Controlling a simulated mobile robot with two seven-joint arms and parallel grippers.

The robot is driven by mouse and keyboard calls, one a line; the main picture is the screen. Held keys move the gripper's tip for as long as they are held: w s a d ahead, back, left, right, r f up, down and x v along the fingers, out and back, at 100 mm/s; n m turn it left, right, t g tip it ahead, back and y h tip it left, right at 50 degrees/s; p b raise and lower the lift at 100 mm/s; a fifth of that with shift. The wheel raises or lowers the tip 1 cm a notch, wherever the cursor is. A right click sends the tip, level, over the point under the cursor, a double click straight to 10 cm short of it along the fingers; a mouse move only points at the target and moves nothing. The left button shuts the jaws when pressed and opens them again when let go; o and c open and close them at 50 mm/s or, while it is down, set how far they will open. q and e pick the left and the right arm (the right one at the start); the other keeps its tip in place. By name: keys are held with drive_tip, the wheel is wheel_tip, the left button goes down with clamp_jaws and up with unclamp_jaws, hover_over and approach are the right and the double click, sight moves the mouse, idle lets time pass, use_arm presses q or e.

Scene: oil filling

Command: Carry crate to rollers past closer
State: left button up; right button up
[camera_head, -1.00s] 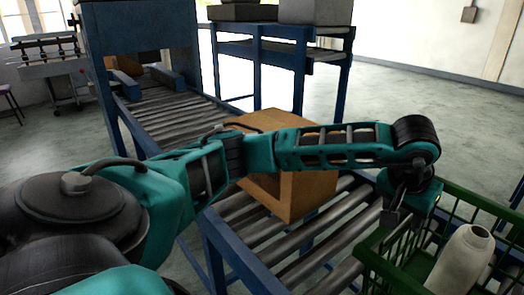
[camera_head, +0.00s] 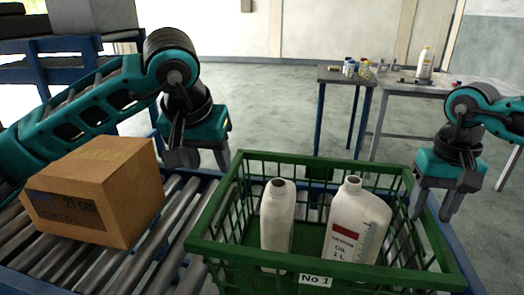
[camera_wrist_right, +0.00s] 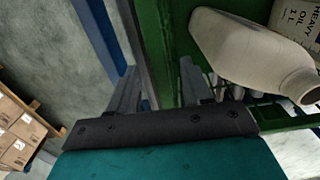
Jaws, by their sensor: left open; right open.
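The green crate (camera_head: 400,282), labelled "No 1", sits upright at the near end of the rollers (camera_head: 170,215) in the head view. It holds a slim white bottle (camera_head: 277,225) and a wider white oil bottle (camera_head: 352,225). My left gripper (camera_head: 200,160) is open and empty, just left of the crate's far-left corner. My right gripper (camera_head: 433,212) is open at the crate's right side. In the right wrist view, the green crate wall (camera_wrist_right: 155,45) shows between the open fingers (camera_wrist_right: 158,88); I cannot tell whether they touch it. The closer is not clearly in view.
A grey table (camera_head: 440,85) with a white bottle (camera_head: 424,63) and small items stands behind right. Stacked cartons (camera_wrist_right: 18,130) show in the right wrist view. The floor behind is open.

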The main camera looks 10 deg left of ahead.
wheel_tip(320, 180, up, 8)
drive_tip(key=shift+r, duration=0.2)
idle(0.6)
